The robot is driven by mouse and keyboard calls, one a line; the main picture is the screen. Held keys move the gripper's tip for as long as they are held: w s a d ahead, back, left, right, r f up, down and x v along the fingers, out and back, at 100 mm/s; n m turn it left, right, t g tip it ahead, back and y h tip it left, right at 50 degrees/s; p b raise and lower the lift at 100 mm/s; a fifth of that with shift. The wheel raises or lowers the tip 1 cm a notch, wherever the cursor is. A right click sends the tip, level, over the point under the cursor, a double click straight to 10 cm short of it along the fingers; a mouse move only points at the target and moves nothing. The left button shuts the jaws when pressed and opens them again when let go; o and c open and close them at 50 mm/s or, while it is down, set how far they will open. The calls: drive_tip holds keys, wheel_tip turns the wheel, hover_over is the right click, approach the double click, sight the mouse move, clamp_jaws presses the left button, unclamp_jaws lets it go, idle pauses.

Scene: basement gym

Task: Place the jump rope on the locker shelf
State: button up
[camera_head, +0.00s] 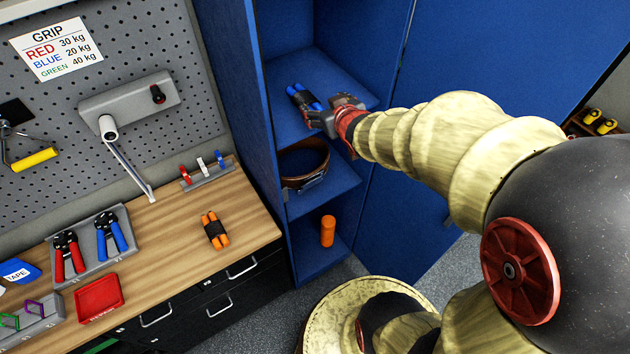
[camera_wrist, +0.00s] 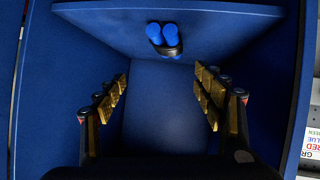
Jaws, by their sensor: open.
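A jump rope with two blue handles and a dark wrap (camera_head: 303,97) lies on the locker's upper shelf (camera_head: 345,85). In the wrist view the blue jump rope (camera_wrist: 163,38) is beyond the fingertips, on the blue shelf (camera_wrist: 215,32). My gripper (camera_head: 322,118) is at the opening of this locker bay, close to the rope's near side. In the wrist view my gripper (camera_wrist: 163,92) has its fingers wide apart with nothing between them. A second bundle with orange handles and a dark wrap (camera_head: 215,229) lies on the wooden workbench (camera_head: 165,245).
A brown belt (camera_head: 305,165) lies on the shelf below, and an orange cylinder (camera_head: 328,231) stands at the locker bottom. The locker side wall (camera_head: 240,110) and blue door (camera_head: 480,75) flank the bay. Pliers (camera_head: 68,255) and a red tray (camera_head: 99,297) are on the bench.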

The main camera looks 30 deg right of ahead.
drive_tip(key=s+a+r+g+y, duration=0.1)
drive_tip(key=s+a+r+g, duration=0.1)
drive_tip(key=s+a, duration=0.6)
drive_tip(key=s+a+r+g+y, duration=0.1)
drive_tip(key=s+a+g, duration=0.3)
drive_tip(key=s+a, duration=0.4)
drive_tip(key=s+r, duration=0.1)
drive_tip(key=s, duration=0.6)
drive_tip(key=shift+s+a+r+g+y, duration=0.2)
drive_tip(key=shift+s+a+g+y, duration=0.1)
drive_tip(key=shift+a+y, duration=0.1)
drive_tip(key=shift+d+f, duration=0.1)
wheel_tip(320, 180, down, 24)
drive_tip(key=b, duration=2.4)
drive_tip(key=shift+c, duration=0.7)
